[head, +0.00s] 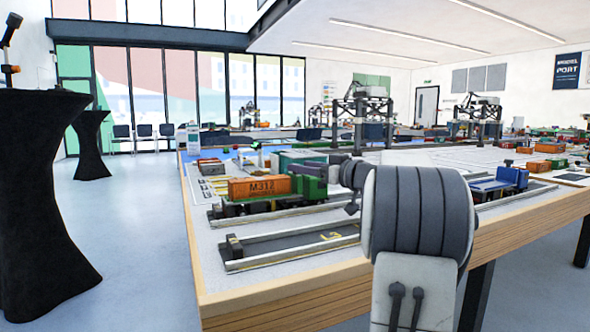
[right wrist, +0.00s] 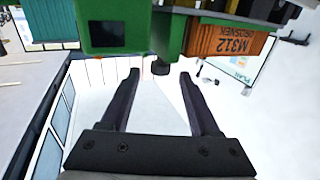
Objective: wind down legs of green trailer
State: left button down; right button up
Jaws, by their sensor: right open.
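The green trailer carries an orange container (head: 258,187) marked M312 on the table, with a green vehicle body (head: 312,184) at its right end. In the right wrist view the picture is tilted; the green body (right wrist: 115,22) fills the upper left and the orange container (right wrist: 225,42) is beside it. My right gripper (right wrist: 160,76) is open and empty. A small dark knob (right wrist: 160,67) on the green part's underside shows between its fingertips. In the head view my right wrist hides part of the vehicle's right end. The trailer's legs are too small to make out. My left gripper is out of view.
An empty grey lane with rails (head: 290,243) lies in front of the trailer along the table edge (head: 285,290). A blue truck (head: 497,184) stands to the right. A dark gantry crane (head: 362,110) stands farther back. Black draped tables (head: 40,200) stand at the left.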

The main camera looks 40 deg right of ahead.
jog(key=shift+w+a, duration=0.15)
jog(key=shift+w, duration=0.75)
jog(key=shift+w+a, duration=0.15)
jog(key=shift+w, duration=0.75)
